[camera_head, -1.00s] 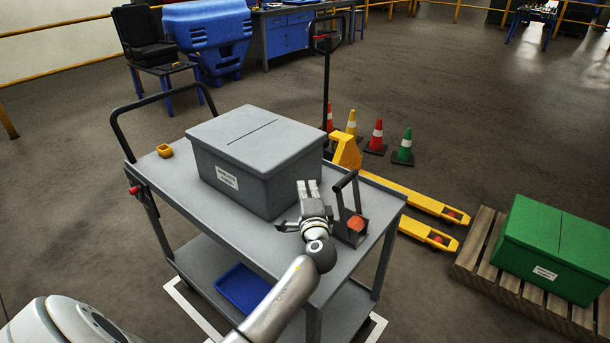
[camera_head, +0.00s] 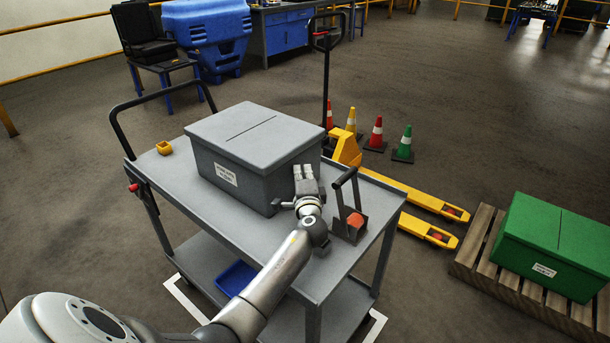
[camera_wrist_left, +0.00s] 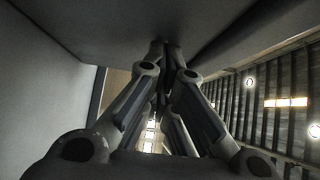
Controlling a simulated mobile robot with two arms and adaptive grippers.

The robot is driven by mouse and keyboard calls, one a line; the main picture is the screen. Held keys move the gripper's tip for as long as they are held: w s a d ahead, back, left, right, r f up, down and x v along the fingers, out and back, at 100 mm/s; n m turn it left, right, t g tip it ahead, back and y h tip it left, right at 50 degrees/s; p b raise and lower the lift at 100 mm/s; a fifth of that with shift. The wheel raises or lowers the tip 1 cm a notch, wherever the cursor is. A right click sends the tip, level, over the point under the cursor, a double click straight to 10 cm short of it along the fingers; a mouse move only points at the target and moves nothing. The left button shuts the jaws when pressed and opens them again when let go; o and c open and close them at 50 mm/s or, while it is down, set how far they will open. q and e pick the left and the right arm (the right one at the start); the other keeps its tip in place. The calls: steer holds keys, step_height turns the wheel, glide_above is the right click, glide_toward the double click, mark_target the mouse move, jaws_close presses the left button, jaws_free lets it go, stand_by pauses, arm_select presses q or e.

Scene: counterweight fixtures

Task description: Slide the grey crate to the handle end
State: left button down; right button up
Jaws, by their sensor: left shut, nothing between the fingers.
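The grey crate (camera_head: 250,170), lidded with a slot and a white label, sits on the top shelf of the grey cart (camera_head: 225,225). In the left wrist view the closed fingers (camera_wrist_left: 165,48) point at a dark grey surface close ahead. My right gripper is not in view.
A small holder with an upright lever and an orange piece (camera_head: 354,220) stands just right of my gripper. A small yellow box (camera_head: 164,147) lies near the handle. A yellow pallet jack (camera_head: 400,190), cones and a green crate (camera_head: 550,250) on a pallet are to the right.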

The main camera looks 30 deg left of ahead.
arm_select(q)
steer(key=w+a+b, duration=0.1)
steer(key=a+b, duration=0.4)
steer(key=a, duration=1.3)
steer(key=shift+a, duration=0.1)
